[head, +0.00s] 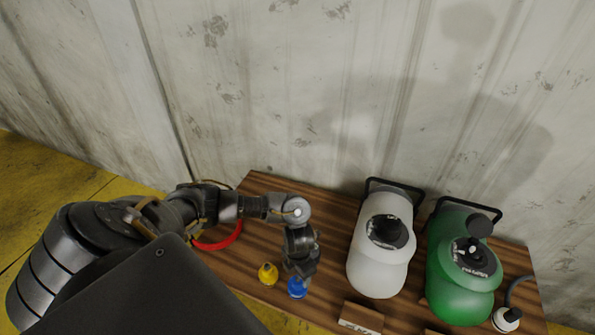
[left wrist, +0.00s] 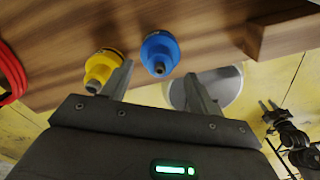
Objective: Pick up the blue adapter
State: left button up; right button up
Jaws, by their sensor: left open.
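The blue adapter (head: 298,288) stands on the wooden table, just below my left gripper (head: 300,272) in the head view. In the left wrist view the blue adapter (left wrist: 160,54) lies ahead of the gap between the fingers of my left gripper (left wrist: 160,88). The fingers are apart and hold nothing. A yellow adapter (head: 268,273) stands just left of the blue one; it also shows in the left wrist view (left wrist: 103,66), close to the left finger. My right gripper is in neither view.
On the wooden table (head: 262,190) stand a white pump (head: 378,265) and a green pump (head: 460,285), right of my left gripper. A red hose (head: 222,242) lies behind my left arm. A wooden block (head: 362,316) sits near the front edge. A corrugated wall (head: 300,90) rises behind.

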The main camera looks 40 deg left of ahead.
aim_at(298, 278)
pick_arm(q)
jog(key=f, duration=0.4)
jog(key=shift+s+f, duration=0.2)
jog(key=shift+f, duration=0.1)
jog(key=c, duration=1.1)
jog(key=shift+r, duration=0.15)
